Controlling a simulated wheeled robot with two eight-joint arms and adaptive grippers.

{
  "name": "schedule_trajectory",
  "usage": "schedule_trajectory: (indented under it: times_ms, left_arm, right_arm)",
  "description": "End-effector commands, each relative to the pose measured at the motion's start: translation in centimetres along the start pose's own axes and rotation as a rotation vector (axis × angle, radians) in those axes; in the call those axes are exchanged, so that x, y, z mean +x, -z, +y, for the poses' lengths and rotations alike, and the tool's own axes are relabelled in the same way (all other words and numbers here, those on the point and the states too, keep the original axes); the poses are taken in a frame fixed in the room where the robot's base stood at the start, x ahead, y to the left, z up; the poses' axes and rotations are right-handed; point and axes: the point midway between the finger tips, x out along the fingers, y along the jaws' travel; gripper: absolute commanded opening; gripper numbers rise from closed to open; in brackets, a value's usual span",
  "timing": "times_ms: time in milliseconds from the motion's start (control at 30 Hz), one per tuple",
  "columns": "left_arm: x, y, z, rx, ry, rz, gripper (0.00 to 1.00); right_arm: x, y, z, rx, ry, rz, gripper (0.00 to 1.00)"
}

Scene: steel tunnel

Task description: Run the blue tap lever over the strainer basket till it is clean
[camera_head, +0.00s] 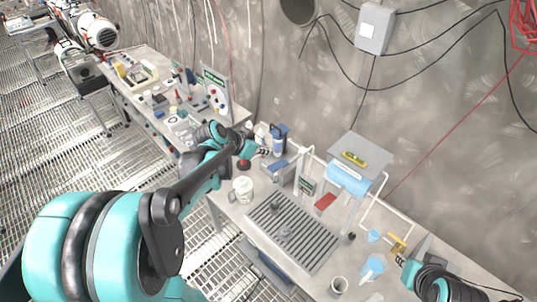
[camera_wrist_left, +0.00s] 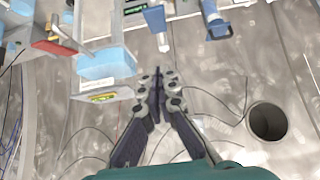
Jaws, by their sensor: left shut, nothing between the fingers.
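My left gripper (camera_head: 262,151) reaches over the back left of the workbench (camera_head: 228,212). Its fingers are together and empty in the left wrist view (camera_wrist_left: 158,85). Near its tips is an upright container with blue parts (camera_head: 279,138).
A stand with a light blue tank (camera_head: 347,181) rises at the back of the bench. A white mug (camera_head: 242,190) stands left of the drain (camera_head: 302,246). A blue cup (camera_head: 371,267) and a metal cup (camera_head: 339,286) stand at the front right. The drain is mostly clear.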

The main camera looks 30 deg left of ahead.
Motion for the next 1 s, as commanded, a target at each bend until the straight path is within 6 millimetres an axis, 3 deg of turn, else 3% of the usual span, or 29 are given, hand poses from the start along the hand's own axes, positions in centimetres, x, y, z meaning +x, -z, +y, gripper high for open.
schedule_trajectory:
  times_ms: [233, 1000]
  left_arm:
    - [-2.0, 0.4, -0.1, 0.000, 0.001, 0.000, 0.00]
    - [-2.0, 0.5, 0.0, 0.000, 0.001, 0.000, 0.00]
  right_arm:
    - [-0.1, 0.1, 0.0, 0.000, 0.000, 0.000, 0.22]
    - [-0.1, 0.1, 0.0, 0.000, 0.000, 0.000, 0.22]
